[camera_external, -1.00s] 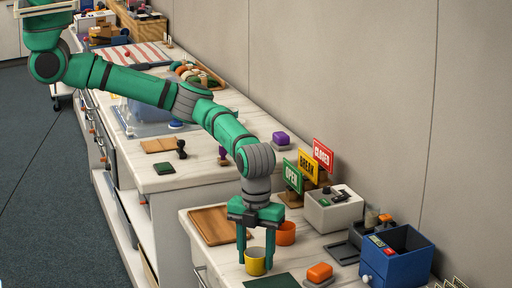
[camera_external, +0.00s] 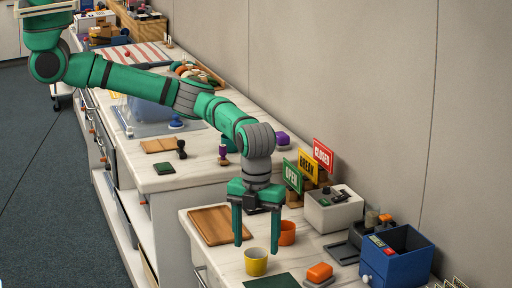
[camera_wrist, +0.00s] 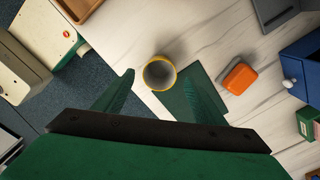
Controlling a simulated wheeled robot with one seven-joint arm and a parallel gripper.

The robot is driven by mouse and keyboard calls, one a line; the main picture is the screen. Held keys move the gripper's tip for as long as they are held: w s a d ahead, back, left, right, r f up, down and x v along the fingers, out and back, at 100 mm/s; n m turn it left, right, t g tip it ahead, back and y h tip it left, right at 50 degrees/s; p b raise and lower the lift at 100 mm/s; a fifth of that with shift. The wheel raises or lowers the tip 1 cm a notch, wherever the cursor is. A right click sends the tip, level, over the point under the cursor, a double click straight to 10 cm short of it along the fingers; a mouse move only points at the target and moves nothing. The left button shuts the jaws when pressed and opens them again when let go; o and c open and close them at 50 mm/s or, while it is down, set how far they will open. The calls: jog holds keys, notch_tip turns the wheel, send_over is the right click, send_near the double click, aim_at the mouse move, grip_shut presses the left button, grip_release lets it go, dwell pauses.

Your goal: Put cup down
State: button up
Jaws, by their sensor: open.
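The yellow cup (camera_external: 256,262) stands upright on the marble counter, beside a dark green mat (camera_external: 272,281). In the wrist view the cup (camera_wrist: 159,73) shows from above with its grey inside, touching or very close to the mat's edge. My gripper (camera_external: 256,243) is open and empty, with its fingers spread apart above the cup. In the external view the fingertips are above the cup's rim, clear of it. An orange cup (camera_external: 286,233) stands just behind, partly near my right finger.
A wooden board (camera_external: 215,239) lies at the left. An orange block (camera_external: 319,272) and a blue box (camera_external: 396,256) are at the right. A grey machine (camera_external: 333,213) and OPEN, BREAK and CLOSED signs (camera_external: 308,166) stand along the wall.

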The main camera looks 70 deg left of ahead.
notch_tip(320, 180, up, 7)
jog(key=shift+r, duration=0.15)
dwell(0.7)
